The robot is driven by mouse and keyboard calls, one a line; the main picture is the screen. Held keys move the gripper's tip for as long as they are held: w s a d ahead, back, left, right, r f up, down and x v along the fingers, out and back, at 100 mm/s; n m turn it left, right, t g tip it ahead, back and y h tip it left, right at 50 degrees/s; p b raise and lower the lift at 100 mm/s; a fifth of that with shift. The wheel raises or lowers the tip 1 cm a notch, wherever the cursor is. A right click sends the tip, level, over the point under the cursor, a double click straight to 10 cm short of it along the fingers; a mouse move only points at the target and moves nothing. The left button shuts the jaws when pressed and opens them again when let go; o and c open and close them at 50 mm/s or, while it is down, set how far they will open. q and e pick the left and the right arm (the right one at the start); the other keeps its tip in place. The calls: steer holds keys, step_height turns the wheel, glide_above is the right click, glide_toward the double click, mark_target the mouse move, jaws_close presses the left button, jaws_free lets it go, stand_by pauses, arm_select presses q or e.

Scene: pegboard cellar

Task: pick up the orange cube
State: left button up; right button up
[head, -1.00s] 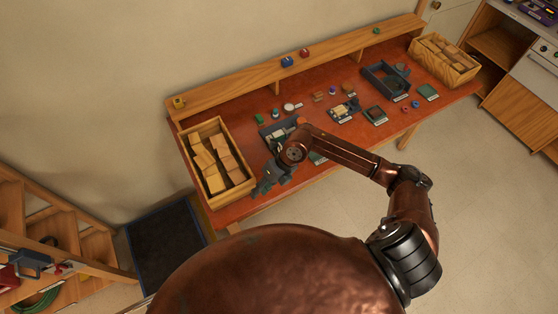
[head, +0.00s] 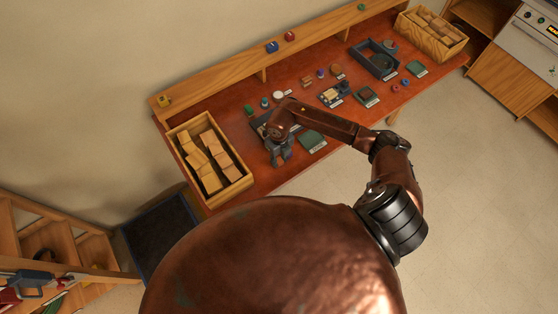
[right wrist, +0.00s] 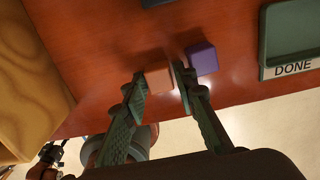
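The orange cube (right wrist: 159,79) shows in the right wrist view, on the red-brown table top, between the two fingers of my right gripper (right wrist: 161,84). One finger is on each side of it, close to its sides. The fingers look parted, and I see no clear grip on the cube. In the head view my right gripper (head: 281,157) points down over the table near the left crate. The cube cannot be made out there. My left gripper is not in view.
A purple cube (right wrist: 202,58) sits just right of the right finger. A green tray marked DONE (right wrist: 264,50) lies farther right. A crate of wooden blocks (head: 181,161) stands left of the gripper. Several small items lie along the table (head: 352,133).

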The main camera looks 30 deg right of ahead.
steer(key=shift+f, duration=0.15)
steer(key=shift+w+f, duration=0.1)
steer(key=c, duration=0.4)
steer(key=shift+c, duration=0.4)
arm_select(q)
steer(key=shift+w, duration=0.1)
